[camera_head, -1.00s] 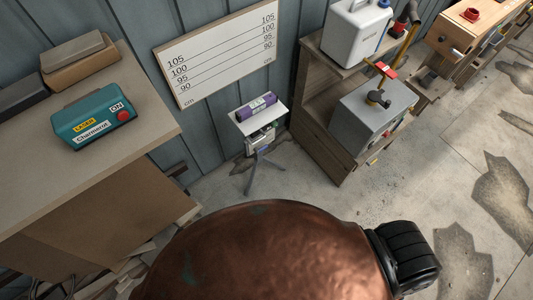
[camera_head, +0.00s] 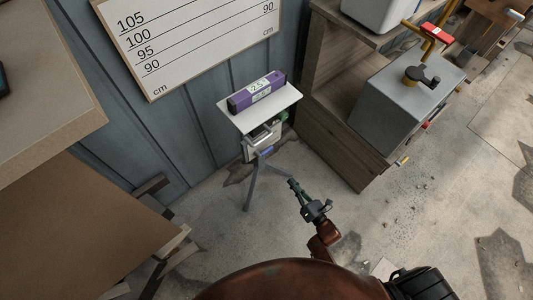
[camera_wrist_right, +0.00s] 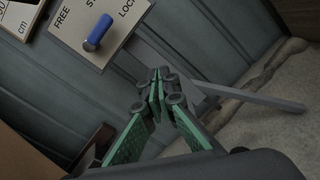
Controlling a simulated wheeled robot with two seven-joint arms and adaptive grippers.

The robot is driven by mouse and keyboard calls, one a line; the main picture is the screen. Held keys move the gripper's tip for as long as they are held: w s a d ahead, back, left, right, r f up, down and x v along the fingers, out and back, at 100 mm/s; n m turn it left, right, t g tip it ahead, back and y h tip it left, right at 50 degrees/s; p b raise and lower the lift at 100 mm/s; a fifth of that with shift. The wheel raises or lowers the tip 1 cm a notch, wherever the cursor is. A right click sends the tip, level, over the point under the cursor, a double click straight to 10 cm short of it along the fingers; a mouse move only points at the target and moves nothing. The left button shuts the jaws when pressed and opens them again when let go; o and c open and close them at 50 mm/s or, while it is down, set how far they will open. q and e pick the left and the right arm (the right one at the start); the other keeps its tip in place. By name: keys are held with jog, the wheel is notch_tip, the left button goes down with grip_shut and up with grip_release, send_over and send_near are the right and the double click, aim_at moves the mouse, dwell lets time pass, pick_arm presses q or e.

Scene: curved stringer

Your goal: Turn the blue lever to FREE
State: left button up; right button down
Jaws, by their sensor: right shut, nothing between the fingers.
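The blue lever (camera_wrist_right: 97,33) sits on a pale plate (camera_wrist_right: 73,31) in the right wrist view, at the upper left. The plate carries the word FREE on the left, a cut-off label starting with S in the middle and LOCK on the right. The lever's blue handle points up toward the middle label. In the head view the lever (camera_head: 266,151) is a small blue bit low on the unit under the tripod's top. My right gripper (camera_head: 292,183) is shut and empty, below and right of the lever; its green fingers (camera_wrist_right: 160,76) meet, apart from the plate.
A purple spirit-level-like bar (camera_head: 257,93) lies on the white tripod top (camera_head: 282,103). A tripod leg (camera_head: 254,185) stands near my gripper. A wooden shelf with a grey box (camera_head: 400,105) is at right, a brown bench (camera_head: 70,220) at left. Open floor lies in front.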

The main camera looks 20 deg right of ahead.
aim_at(264, 151)
pick_arm(q)
jog(key=r+b, duration=0.1)
jog(key=b, duration=0.1)
jog(key=w+d+r+b, duration=0.1)
jog(key=b, duration=0.2)
jog(key=shift+w+r+h, duration=0.1)
jog(key=shift+r+h, duration=0.1)
jog(key=shift+h, duration=0.1)
pick_arm(e)
jog(key=n+y, duration=0.1)
jog(key=n, duration=0.1)
jog(key=w+a+r+n+t+y, duration=0.1)
jog(key=n, duration=0.2)
jog(key=w+a+r+n+t+y, duration=0.1)
jog(key=n, duration=0.2)
jog(key=shift+w+a, duration=0.15)
jog(key=shift+w, duration=0.1)
pick_arm(q)
jog(key=shift+w+d+f+t+h+b, duration=0.2)
jog(key=shift+w+d+f+t+b, duration=0.35)
jog(key=shift+w+f, duration=0.3)
jog(key=shift+w+d+f+t+h+b, duration=0.2)
jog(key=shift+w+d+f+t+b, duration=0.3)
jog(key=shift+w+d+f, duration=0.3)
pick_arm(e)
jog(key=w+a+r, duration=0.3)
jog(key=w+r, duration=0.3)
jog(key=w, duration=0.3)
jog(key=shift+a, duration=0.15)
